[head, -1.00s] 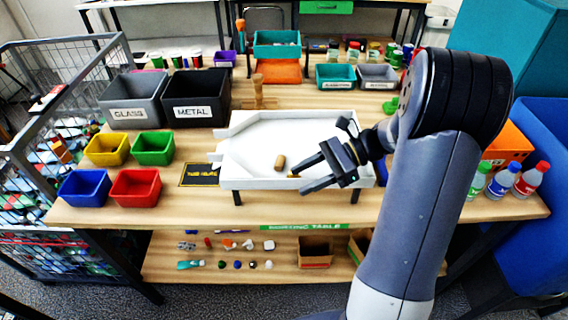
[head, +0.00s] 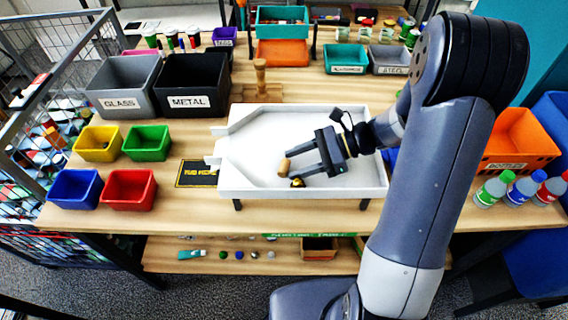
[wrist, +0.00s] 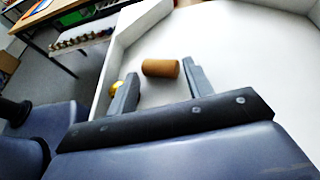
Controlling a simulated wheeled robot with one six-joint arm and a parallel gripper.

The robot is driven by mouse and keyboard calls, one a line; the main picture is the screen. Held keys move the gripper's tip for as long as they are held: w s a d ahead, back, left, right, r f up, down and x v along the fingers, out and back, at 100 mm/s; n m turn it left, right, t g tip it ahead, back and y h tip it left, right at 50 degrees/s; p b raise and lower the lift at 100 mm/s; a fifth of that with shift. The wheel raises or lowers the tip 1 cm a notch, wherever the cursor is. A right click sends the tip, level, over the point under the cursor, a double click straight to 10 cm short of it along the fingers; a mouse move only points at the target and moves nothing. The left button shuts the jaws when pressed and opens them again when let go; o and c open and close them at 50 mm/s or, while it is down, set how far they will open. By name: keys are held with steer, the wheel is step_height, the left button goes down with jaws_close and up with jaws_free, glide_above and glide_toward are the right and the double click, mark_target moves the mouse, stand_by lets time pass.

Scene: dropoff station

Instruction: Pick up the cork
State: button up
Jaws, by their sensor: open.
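The cork (head: 284,165) is a small brown cylinder lying on its side in the white tray (head: 235,180). I cannot tell whether a finger touches the cork.
A small yellow object (wrist: 117,87) lies beside the left finger in the wrist view. The tray's raised white walls surround the spot. Red (head: 130,190) and blue (head: 75,189) bins stand to the left, and a wooden piece (head: 261,90) stands behind the tray.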

steer(key=shift+a+f, duration=0.3)
steer(key=shift+a, duration=0.3)
steer(key=shift+s, duration=0.1)
steer(key=c, duration=0.7)
